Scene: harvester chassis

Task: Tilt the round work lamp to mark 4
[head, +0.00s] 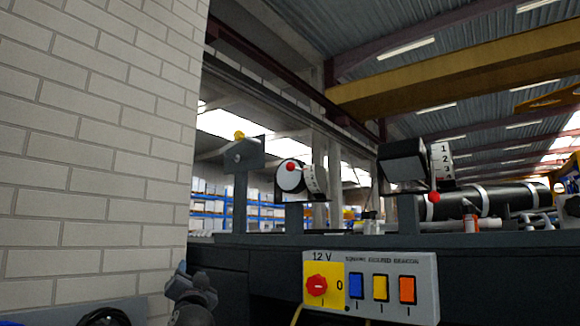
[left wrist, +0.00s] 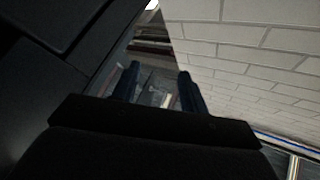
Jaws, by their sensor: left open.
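The round work lamp (head: 290,179) has a pale round face and a red knob (head: 290,167) near its top. It stands on a post on the dark chassis (head: 360,240). A white scale plate (head: 315,182) is on its right side; its marks are too small to read. My left gripper (head: 192,277) is low in the head view, left of and below the lamp, apart from it. In the left wrist view its two fingers (left wrist: 157,84) are apart with nothing between them. The lamp cannot be made out there. My right gripper is not in view.
A square lamp (head: 402,163) with a scale marked 1, 2, 3 and a red knob stands at right. A bracket with a yellow knob (head: 239,135) stands at left. A switch panel (head: 422,285) is on the chassis front. A brick wall (head: 90,150) fills the left.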

